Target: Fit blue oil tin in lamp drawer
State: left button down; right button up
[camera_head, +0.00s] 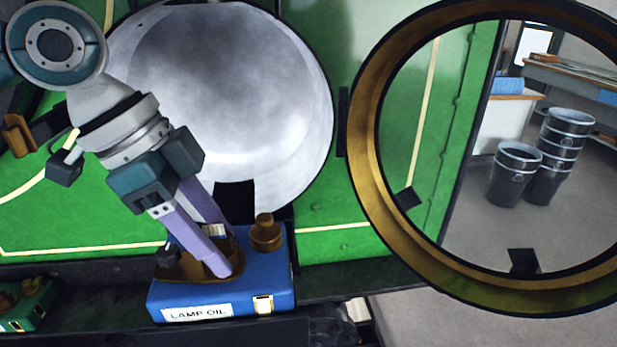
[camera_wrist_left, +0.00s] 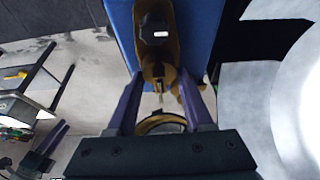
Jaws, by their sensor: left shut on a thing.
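The blue oil tin (camera_head: 275,300), labelled LAMP OIL, has a brass cap and brass fittings on top. It is upright in the head view, in front of the dark ledge below the round reflector. I cannot tell whether it rests on anything. My left gripper (camera_head: 218,262) comes down from above and is shut on the tin's brass top fitting. The tin (camera_wrist_left: 205,30) also shows in the left wrist view, between and beyond the fingers. Purple finger-like parts at that view's left edge seem to be my right gripper (camera_wrist_left: 58,115). I cannot make out a lamp drawer.
A silver reflector (camera_head: 225,85) sits in a green panel (camera_head: 340,240). An open brass ring (camera_head: 365,130) stands to the right. A green tin (camera_head: 30,308) is at the lower left. Black buckets (camera_head: 515,175) stand on the floor at the far right.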

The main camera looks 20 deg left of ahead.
aim_at(226, 284)
pick_arm(q)
jog(key=shift+f+b, duration=0.7)
jog(key=shift+f, duration=0.5)
notch_tip(226, 284, down, 3)
jog(key=b, duration=0.3)
jog(key=shift+w+f, duration=0.1)
jog(key=shift+f, duration=0.15)
jog(key=shift+p, duration=0.7)
jog(key=shift+f, duration=0.55)
dwell(0.5)
jog(key=shift+f, duration=0.35)
dwell(0.5)
dwell(0.7)
jog(key=shift+c, duration=1.1)
grip_release()
jog(key=shift+f, duration=0.1)
